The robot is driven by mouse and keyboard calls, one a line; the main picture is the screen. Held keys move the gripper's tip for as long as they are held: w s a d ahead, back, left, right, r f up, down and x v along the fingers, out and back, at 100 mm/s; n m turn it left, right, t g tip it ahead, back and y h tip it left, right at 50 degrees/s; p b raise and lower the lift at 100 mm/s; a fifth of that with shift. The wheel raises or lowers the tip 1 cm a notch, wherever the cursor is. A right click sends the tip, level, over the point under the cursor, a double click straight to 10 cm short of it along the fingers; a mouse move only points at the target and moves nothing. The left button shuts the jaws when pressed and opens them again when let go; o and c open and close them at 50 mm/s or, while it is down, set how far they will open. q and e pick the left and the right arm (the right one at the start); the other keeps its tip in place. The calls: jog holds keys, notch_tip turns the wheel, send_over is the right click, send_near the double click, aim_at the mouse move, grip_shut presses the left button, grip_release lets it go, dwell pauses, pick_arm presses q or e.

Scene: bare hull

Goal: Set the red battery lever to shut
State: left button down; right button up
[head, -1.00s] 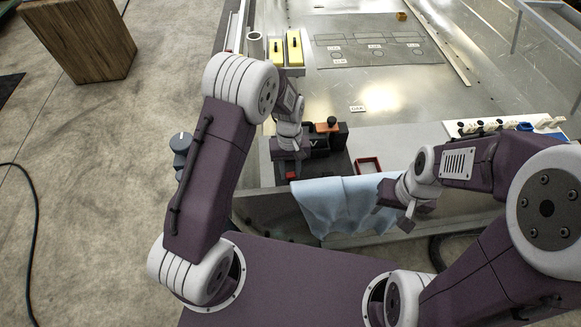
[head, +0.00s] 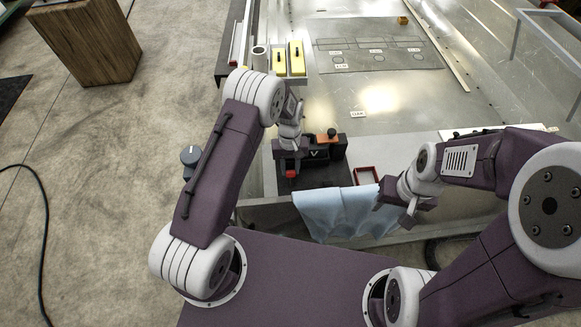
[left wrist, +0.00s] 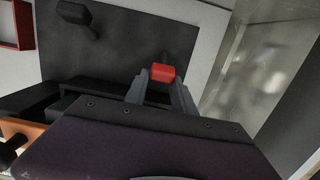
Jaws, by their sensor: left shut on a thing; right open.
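The red battery lever (left wrist: 163,73) shows as a small red block between the fingertips of my left gripper in the left wrist view. In the head view the red lever (head: 291,174) sits at the near end of a dark unit, just below my left gripper (head: 291,168). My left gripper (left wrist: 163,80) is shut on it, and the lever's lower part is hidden. My right gripper (head: 400,205) is at the front edge by the blue cloth, empty and open.
A black unit with an orange part (head: 326,136) stands behind the lever. A red-rimmed frame (head: 367,176) lies to its right. A light blue cloth (head: 345,212) hangs over the front edge. Yellow blocks (head: 296,58) sit at the back left. The metal floor beyond is mostly clear.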

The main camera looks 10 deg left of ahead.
pick_arm(q)
jog(key=shift+w+f, duration=0.1)
jog(key=shift+w, duration=0.15)
jog(key=c, duration=1)
grip_release()
jog(key=shift+c, duration=0.2)
jog(key=shift+r, duration=0.25)
notch_tip(320, 180, up, 8)
jog(key=w+p, duration=0.1)
jog(key=p, duration=0.1)
jog(key=shift+a+r, duration=0.2)
jog(key=shift+a, duration=0.05)
